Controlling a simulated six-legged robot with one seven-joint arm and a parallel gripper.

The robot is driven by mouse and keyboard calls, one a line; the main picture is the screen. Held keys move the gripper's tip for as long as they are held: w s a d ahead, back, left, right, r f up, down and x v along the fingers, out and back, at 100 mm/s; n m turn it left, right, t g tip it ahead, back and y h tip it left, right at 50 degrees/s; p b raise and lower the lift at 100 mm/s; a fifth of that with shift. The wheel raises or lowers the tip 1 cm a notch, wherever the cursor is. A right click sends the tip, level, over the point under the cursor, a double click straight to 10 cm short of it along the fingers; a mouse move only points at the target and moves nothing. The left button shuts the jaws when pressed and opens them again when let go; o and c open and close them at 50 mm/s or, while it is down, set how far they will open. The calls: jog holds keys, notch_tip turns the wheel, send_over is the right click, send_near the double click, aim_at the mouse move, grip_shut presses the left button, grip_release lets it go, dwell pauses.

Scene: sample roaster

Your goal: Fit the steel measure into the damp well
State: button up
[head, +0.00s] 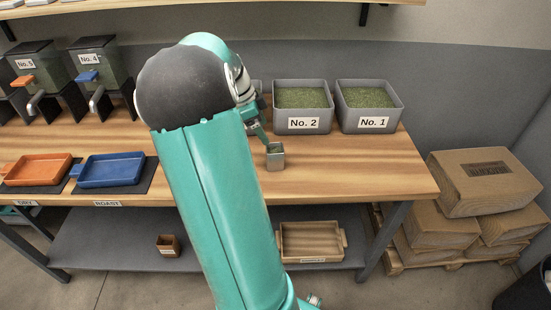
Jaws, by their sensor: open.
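A small square steel measure (275,161) stands upright on the wooden bench, in front of the bin marked No. 2. My gripper (266,143) is just above and slightly left of the measure's top, pointing down. It is open; the fingers are small here, and I cannot tell whether they touch the measure or reach around it. I cannot make out a damp well; my arm covers the middle of the bench, and the front-edge labels I can read say DRY and ROAST.
Grey bins of green beans, No. 2 (302,107) and No. 1 (369,106), stand behind the measure. An orange tray (38,169) and a blue tray (111,171) lie at left, below dispensers. The bench (375,173) is clear right of the measure.

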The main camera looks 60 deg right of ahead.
aim_at(275, 148)
jog(key=x, duration=1)
jog(key=shift+c, duration=0.3)
jog(key=c, duration=1)
